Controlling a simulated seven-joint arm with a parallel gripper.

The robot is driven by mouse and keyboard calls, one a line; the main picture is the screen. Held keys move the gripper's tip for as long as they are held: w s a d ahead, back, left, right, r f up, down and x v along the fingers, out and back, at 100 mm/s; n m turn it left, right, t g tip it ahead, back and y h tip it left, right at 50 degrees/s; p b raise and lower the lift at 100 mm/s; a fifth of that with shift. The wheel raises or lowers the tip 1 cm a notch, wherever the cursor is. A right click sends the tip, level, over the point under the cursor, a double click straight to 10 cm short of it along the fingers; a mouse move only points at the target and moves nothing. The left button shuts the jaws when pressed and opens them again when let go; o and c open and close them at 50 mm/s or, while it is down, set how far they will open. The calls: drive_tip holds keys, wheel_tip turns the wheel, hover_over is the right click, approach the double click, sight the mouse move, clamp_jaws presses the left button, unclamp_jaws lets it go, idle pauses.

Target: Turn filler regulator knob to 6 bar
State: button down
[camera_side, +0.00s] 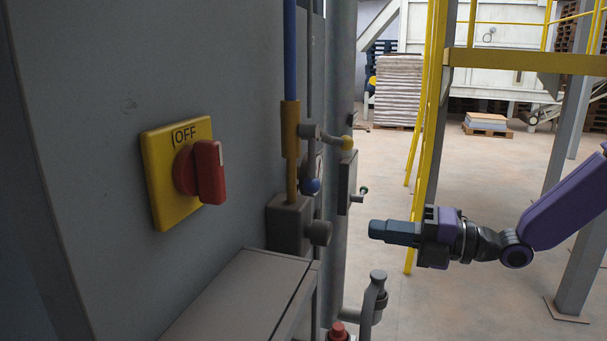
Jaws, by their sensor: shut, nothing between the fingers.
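A dark grey round knob (319,232) sticks out to the right from a brown-grey block (287,226) on the side of the machine. It looks like the regulator knob. No readable pressure scale shows from this side, so I cannot tell its setting. My gripper (376,230) is shut and empty. It points left at about the knob's height, with a clear gap between its fingertips and the knob in the picture. How far apart they are in depth is hard to tell.
A yellow plate with a red OFF switch (209,172) is on the near panel. A grey handle (375,295) and red button (338,331) are below. A yellow ladder (427,120) stands behind.

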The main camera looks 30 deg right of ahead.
drive_tip(key=w+a+m, duration=0.2)
drive_tip(key=w+a, duration=0.2)
drive_tip(key=a, duration=0.1)
drive_tip(key=shift+w+m, duration=0.25)
drive_tip(key=shift+m, duration=0.05)
idle(0.5)
drive_tip(key=shift+s+a+f, duration=0.15)
drive_tip(key=shift+s, duration=0.05)
idle(0.6)
drive_tip(key=shift+s+a+r, duration=0.1)
drive_tip(key=shift+r, duration=0.1)
idle(0.6)
drive_tip(key=w+d+v, duration=0.1)
drive_tip(key=v, duration=0.5)
idle(0.7)
